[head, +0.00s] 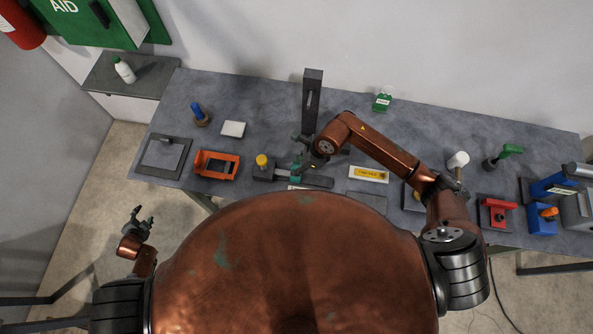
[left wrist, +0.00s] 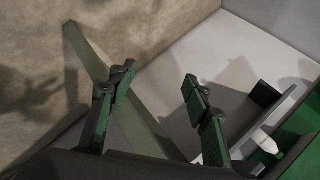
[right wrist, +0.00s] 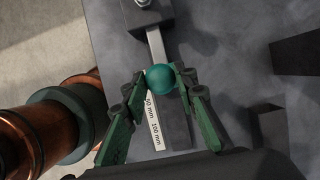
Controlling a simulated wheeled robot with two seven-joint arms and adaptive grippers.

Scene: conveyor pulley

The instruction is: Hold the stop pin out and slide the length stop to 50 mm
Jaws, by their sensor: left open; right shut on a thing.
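A teal ball knob (right wrist: 161,81) sits between the fingertips of my right gripper (right wrist: 161,73), which is shut on it. The knob is over a grey bar (right wrist: 155,45) that runs away from the gripper. Beside it lies a white scale strip (right wrist: 153,115) marked 50 mm and 100 mm. Whether the knob belongs to the stop pin or the length stop, I cannot tell. In the head view a yellow knob (head: 262,160) stands on a dark block left of my right gripper. My left gripper (head: 143,213) is open and empty, off the table at the left; its fingers also show in the left wrist view (left wrist: 160,80).
The grey table (head: 265,95) holds a tall slotted upright (head: 312,95) behind the fixture, an orange frame (head: 217,164), a white block (head: 233,128) and a yellow-labelled box (head: 369,174). Red (head: 498,211) and blue (head: 542,218) fixtures stand at the right.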

